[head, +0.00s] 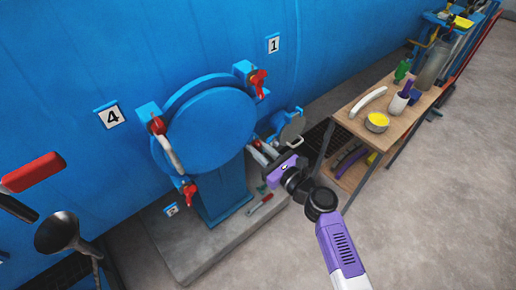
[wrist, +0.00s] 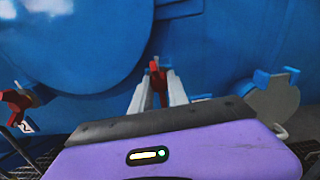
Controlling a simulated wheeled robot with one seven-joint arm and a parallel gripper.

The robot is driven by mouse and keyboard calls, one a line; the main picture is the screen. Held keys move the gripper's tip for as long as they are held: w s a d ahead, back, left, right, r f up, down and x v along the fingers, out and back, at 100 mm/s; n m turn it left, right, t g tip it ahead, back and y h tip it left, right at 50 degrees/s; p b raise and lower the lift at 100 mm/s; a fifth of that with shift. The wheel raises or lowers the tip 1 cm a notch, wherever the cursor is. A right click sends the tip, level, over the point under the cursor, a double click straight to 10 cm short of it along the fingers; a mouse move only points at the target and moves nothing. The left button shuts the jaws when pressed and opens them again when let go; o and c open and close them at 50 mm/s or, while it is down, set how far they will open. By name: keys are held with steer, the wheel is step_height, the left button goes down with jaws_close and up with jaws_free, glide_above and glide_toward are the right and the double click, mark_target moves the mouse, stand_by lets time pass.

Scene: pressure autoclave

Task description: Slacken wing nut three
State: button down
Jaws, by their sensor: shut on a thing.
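The round blue autoclave door (head: 210,130) has red wing nuts around its rim. My gripper (head: 255,150) reaches to the door's lower right edge. In the wrist view its two pale fingers (wrist: 158,88) are shut on a red wing nut (wrist: 157,78), mostly hidden between them. The number of this nut is not visible. Another red wing nut (head: 190,193) is at the lower left beside a small plate (head: 171,210) whose number is hard to read. It also shows at the left of the wrist view (wrist: 16,104). Red nuts sit at upper right (head: 258,82) and upper left (head: 157,124).
Plates read 1 (head: 273,44) and 4 (head: 110,115). A small round hatch (head: 291,129) stands close right of my gripper. A wooden bench (head: 400,118) with tools is further right. A red-handled tool (head: 261,204) lies on the concrete plinth. Floor at front right is clear.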

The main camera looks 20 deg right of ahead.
steer(key=n+b, duration=0.2)
steer(key=n, duration=0.1)
steer(key=shift+f, duration=0.15)
steer(key=n+b, duration=0.3)
steer(key=n, duration=0.1)
steer(key=shift+n+b, duration=0.3)
steer(key=n+b, duration=0.3)
steer(key=n, duration=0.1)
steer(key=shift+n, duration=0.3)
steer(key=n+b, duration=0.3)
steer(key=shift+n, duration=0.3)
steer(key=n+b, duration=0.5)
steer(key=n, duration=0.1)
steer(key=shift+b, duration=0.35)
steer(key=n+b, duration=0.2)
steer(key=n, duration=0.1)
steer(key=shift+n+b, duration=0.35)
steer(key=shift+n, duration=0.05)
steer(key=shift+n+b, duration=1.1)
steer(key=shift+n, duration=0.4)
